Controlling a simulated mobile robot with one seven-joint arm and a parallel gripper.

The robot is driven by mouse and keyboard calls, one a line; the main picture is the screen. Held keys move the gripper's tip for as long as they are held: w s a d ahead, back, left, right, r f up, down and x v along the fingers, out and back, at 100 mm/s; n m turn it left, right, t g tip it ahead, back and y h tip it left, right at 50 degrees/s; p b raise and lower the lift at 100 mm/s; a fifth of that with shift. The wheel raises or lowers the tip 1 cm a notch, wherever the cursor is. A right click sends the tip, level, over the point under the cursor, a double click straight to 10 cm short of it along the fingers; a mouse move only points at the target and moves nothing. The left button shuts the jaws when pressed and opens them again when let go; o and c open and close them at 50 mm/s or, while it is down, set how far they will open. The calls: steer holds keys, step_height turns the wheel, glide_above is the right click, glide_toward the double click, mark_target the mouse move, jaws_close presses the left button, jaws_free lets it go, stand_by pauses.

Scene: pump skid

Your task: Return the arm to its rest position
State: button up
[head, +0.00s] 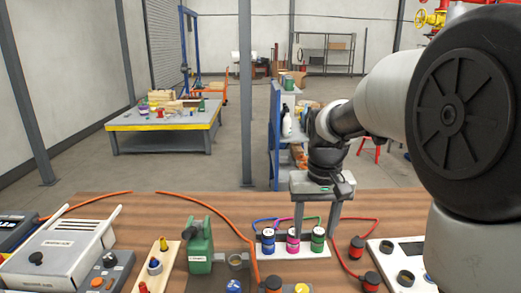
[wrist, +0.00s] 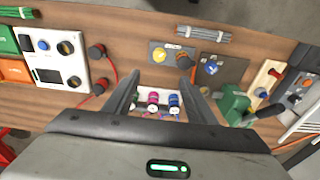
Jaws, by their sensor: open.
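My gripper (head: 321,215) hangs from my arm over the far side of the wooden workbench (head: 180,208), fingers down. It also shows in the wrist view (wrist: 163,88), where its two fingers stand wide apart with nothing gripped between them. Beyond the fingers in that view are the magenta connector (wrist: 152,101) and the blue connector (wrist: 173,101). In the head view the blue (head: 268,241), magenta (head: 293,240) and green (head: 318,239) connectors stand upright in a row on a white block (head: 293,253). The gap between gripper and connectors is hard to judge.
A green pump-like unit (head: 200,246) and grey boxes stand left of the connectors. A white panel with round sockets (head: 390,260) is at the right. Orange, red and blue hoses loop across the bench. A blue shelf rack (head: 276,135) and yellow-edged table (head: 163,127) stand behind.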

steer(key=s+r+t+p, duration=0.2)
steer(key=s+r, duration=0.4)
steer(key=s, duration=0.4)
steer(key=s+r+t+p, duration=0.2)
steer(key=s+r+p, duration=0.3)
steer(key=s, duration=0.5)
step_height(320, 180, up, 3)
steer(key=shift+f, duration=0.2)
